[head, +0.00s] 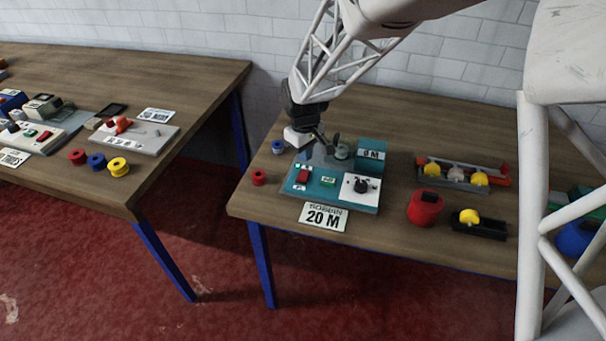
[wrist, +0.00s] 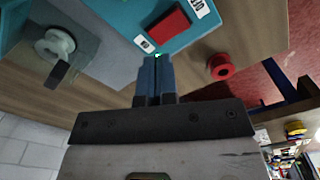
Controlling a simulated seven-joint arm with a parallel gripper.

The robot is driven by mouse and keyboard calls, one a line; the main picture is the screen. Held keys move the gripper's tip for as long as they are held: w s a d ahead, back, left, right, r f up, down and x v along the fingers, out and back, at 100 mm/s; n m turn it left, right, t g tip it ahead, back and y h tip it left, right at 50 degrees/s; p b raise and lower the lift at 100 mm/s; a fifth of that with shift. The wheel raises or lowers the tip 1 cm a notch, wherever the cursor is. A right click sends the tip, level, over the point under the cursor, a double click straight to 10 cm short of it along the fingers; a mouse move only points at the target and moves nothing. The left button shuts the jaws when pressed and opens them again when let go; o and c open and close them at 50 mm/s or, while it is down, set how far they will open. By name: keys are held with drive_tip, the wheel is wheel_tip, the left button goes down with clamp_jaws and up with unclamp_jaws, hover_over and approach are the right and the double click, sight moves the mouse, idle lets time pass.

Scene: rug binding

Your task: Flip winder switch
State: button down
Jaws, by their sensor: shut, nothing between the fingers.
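The winder (head: 330,188) is a teal box on the right table, with a red rocker switch (head: 303,175), a green button (head: 328,181) and a black knob on a white plate (head: 361,187). In the wrist view the red switch (wrist: 168,27) lies just beyond my fingertips, with small white labels at its ends. My gripper (head: 318,146) is over the back left of the winder, shut and empty. Its blue-grey fingers show in the wrist view (wrist: 156,62), apart from the switch as far as I can tell.
A red spool (head: 259,178) and a blue spool (head: 278,147) stand left of the winder. A "20 M" card (head: 323,217) lies in front. A red container (head: 425,208), a black tape holder (head: 480,224) and a spool rack (head: 455,176) stand to the right.

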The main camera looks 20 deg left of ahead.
drive_tip(key=shift+r, duration=1.1)
drive_tip(key=shift+d+r, duration=0.15)
drive_tip(key=shift+d, duration=0.05)
drive_tip(key=s+d+r+m+t, duration=0.1)
drive_tip(key=s+d+r+m, duration=0.25)
drive_tip(key=d+r, duration=0.45)
drive_tip(key=s+d+r+m, duration=0.2)
drive_tip(key=s+d+r, duration=0.3)
drive_tip(key=d, duration=0.8)
drive_tip(key=s+d+r+m, duration=0.1)
drive_tip(key=s+d+m, duration=0.2)
drive_tip(key=s+d, duration=0.4)
drive_tip(key=s+d+r+m+t, duration=0.1)
drive_tip(key=s+d+r+m, duration=0.1)
drive_tip(key=s+d, duration=0.6)
drive_tip(key=s+m, duration=0.1)
drive_tip(key=s, duration=0.4)
drive_tip(key=shift+s+d+m+t, duration=0.15)
drive_tip(key=shift+d+m+t, duration=0.1)
drive_tip(key=shift+m+t, duration=0.1)
